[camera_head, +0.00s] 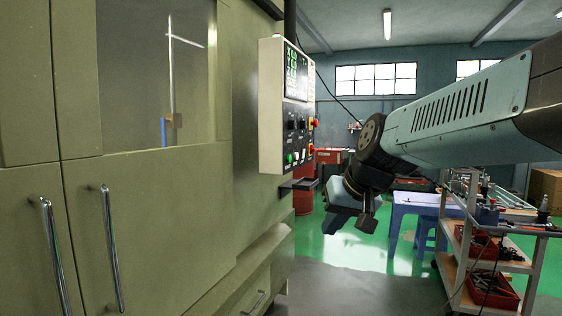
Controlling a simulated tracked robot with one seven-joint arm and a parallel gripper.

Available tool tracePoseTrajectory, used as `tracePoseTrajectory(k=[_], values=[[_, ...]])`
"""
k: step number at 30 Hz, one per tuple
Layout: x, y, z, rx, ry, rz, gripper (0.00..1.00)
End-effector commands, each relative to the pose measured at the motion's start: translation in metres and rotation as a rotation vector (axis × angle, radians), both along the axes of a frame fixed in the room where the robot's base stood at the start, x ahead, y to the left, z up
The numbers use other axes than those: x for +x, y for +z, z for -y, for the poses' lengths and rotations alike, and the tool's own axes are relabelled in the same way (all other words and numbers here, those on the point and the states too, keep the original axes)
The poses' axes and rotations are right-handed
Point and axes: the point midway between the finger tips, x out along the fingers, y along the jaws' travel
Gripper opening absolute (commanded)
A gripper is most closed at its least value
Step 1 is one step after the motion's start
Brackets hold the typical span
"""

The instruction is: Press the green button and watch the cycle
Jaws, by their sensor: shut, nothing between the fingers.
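The control panel (284,105) is a pale box on the right side of the green machine (150,215), with a lit screen (295,73) at its top. The green button (290,158) is small and round at the panel's lower left, beside other small buttons. Red knobs (311,149) show at the panel's right edge. My gripper (341,212) is to the right of and below the panel, apart from the buttons in the picture. It is shut and empty, pointing down and left. The machine's window (160,70) shows a blue part and an orange-brown part inside.
Two bar handles (110,245) stand out from the machine's front. A small ledge (299,184) juts out below the panel. A tooling cart (455,265) with red bins stands at the right. A blue table (410,200) and a red drum (304,198) are behind. Grey floor in front is clear.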

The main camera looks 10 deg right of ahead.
Motion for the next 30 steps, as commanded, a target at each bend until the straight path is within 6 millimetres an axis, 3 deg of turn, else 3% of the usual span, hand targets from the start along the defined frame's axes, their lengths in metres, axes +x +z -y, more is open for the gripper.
tracePoseTrajectory(k=[7,15,23,30], values=[[0.077,0.031,-0.01,0.143,-0.014,0.068,0.0],[0.163,0.058,-0.009,0.286,-0.055,0.157,0.0],[0.247,0.076,0.007,0.407,-0.121,0.248,0.0],[0.324,0.082,0.034,0.506,-0.205,0.333,0.0]])
